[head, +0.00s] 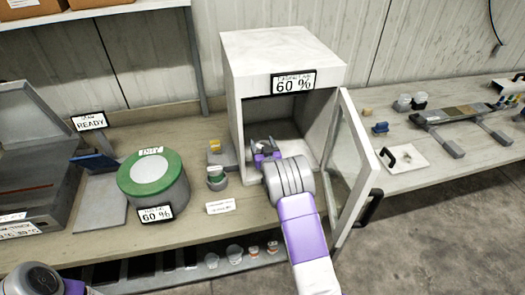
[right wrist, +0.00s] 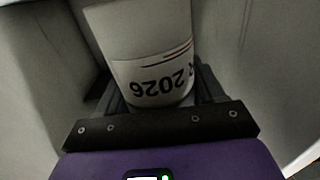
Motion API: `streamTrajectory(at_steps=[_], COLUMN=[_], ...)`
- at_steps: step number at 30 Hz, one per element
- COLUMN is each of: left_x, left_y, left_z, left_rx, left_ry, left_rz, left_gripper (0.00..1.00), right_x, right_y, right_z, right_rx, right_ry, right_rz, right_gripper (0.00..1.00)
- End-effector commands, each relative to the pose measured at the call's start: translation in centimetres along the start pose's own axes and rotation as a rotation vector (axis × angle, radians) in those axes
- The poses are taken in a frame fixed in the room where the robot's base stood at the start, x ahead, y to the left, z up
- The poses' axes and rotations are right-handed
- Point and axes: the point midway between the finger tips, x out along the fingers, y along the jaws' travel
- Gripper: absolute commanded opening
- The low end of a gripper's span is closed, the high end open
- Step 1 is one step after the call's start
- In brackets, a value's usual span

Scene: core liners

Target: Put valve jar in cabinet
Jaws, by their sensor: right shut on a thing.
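The white cabinet (head: 290,50) stands on the bench with a "60 %" label on its front. Its glass door (head: 352,165) is swung open to the right. My right gripper (head: 266,150) reaches into the cabinet's opening. It is shut on a pale jar (right wrist: 140,45), whose printed label shows "2026" upside down in the right wrist view. In the head view the jar is mostly hidden by my gripper. I cannot tell whether it touches the cabinet floor. Part of my left arm shows at the lower left, but its gripper does not show.
A small green-topped jar (head: 216,178) stands left of the cabinet. A large green-lidded drum (head: 153,190) is further left. A white card (head: 220,206) lies in front. A board with a black handle (head: 403,160) lies right of the door. The door's black handle (head: 369,208) juts out.

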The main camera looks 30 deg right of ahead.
Motion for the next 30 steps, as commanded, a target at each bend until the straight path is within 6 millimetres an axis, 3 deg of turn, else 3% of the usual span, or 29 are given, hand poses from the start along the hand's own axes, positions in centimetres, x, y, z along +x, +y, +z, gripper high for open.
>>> streamTrajectory(at_steps=[6, 18, 19, 24, 30], left_x=[0.4, 0.8, 0.9, 0.7, 0.7], left_y=[-0.1, -0.3, -0.3, -0.3, -0.3], left_z=[-0.1, -0.1, -0.1, -0.1, -0.1], left_rx=[0.000, 0.000, 0.000, 0.000, 0.000], left_ry=[0.001, 0.001, 0.001, 0.001, 0.001], left_rz=[0.000, 0.000, 0.000, 0.000, 0.000], left_gripper=[1.00, 1.00, 1.00, 1.00, 1.00], right_x=[0.0, 0.0, 0.0, 0.0, 0.0], right_y=[0.0, 0.0, 0.0, 0.0, 0.0], right_z=[3.1, 3.5, 3.6, 3.5, 3.5], right_rx=[-0.001, 0.001, 0.000, 0.000, 0.000], right_ry=[-0.002, 0.001, -0.001, -0.001, -0.001], right_rz=[-0.001, 0.000, 0.000, 0.000, 0.000], right_gripper=[0.28, 0.28, 0.69, 0.93, 0.93])
